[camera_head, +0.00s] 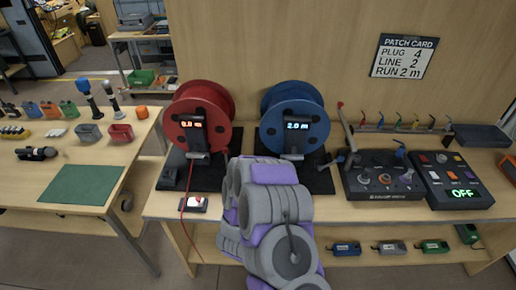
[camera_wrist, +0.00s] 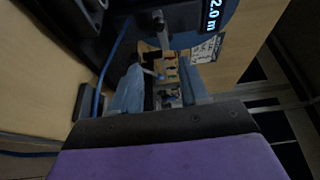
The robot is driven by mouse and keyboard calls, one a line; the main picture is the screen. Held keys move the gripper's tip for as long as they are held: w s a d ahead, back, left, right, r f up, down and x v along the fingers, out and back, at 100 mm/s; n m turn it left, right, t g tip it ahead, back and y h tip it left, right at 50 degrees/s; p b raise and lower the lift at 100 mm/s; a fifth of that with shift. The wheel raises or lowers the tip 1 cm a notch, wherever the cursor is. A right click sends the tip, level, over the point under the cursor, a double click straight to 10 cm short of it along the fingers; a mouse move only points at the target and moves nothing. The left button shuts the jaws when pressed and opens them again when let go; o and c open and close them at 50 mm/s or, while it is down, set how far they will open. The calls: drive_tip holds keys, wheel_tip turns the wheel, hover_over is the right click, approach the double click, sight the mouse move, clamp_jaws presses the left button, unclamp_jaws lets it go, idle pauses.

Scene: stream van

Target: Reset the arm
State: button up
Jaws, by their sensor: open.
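My grey and purple arm reaches up from the bottom middle of the head view toward the base of the blue reel (camera_head: 292,97). The arm hides my gripper there. In the wrist view my gripper (camera_wrist: 161,88) is open, its two blue-grey fingers apart, with nothing seen held between them. The blue reel's display reads 2.0 m, and the reel also shows at the top of the wrist view (camera_wrist: 228,14). A blue cable (camera_wrist: 112,52) runs down left of the fingers in the wrist view; where it ends is not clear.
A red reel (camera_head: 187,103) reading 0.0 m stands left of the blue one. A switch panel (camera_head: 378,182) and a box reading OFF (camera_head: 455,185) are on the right. The patch card (camera_head: 403,57) hangs above. A side table with a green mat (camera_head: 83,185) stands left.

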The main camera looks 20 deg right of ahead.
drive_tip(key=shift+w, duration=0.1)
drive_tip(key=w+a+r+n+g+y, duration=0.25)
drive_tip(key=w+a+n+y, duration=0.2)
drive_tip(key=a+y, duration=0.35)
drive_tip(key=s+a+r+n+g+y, duration=0.4)
drive_tip(key=s+a+r+n+y, duration=0.1)
drive_tip(key=s+a+r+n, duration=0.3)
drive_tip(key=s+d+r+n+g, duration=0.3)
drive_tip(key=s+n, duration=0.1)
drive_tip(key=s, duration=0.7)
drive_tip(key=s+d+r+n+g+h, duration=0.1)
drive_tip(key=s+d+r+n+g, duration=0.2)
drive_tip(key=s, duration=0.8)
drive_tip(key=s+d+r+n+g+h, duration=0.1)
drive_tip(key=s+d+r+n+g, duration=0.2)
drive_tip(key=s, duration=0.9)
drive_tip(key=n, duration=0.3)
drive_tip(key=shift+g, duration=0.25)
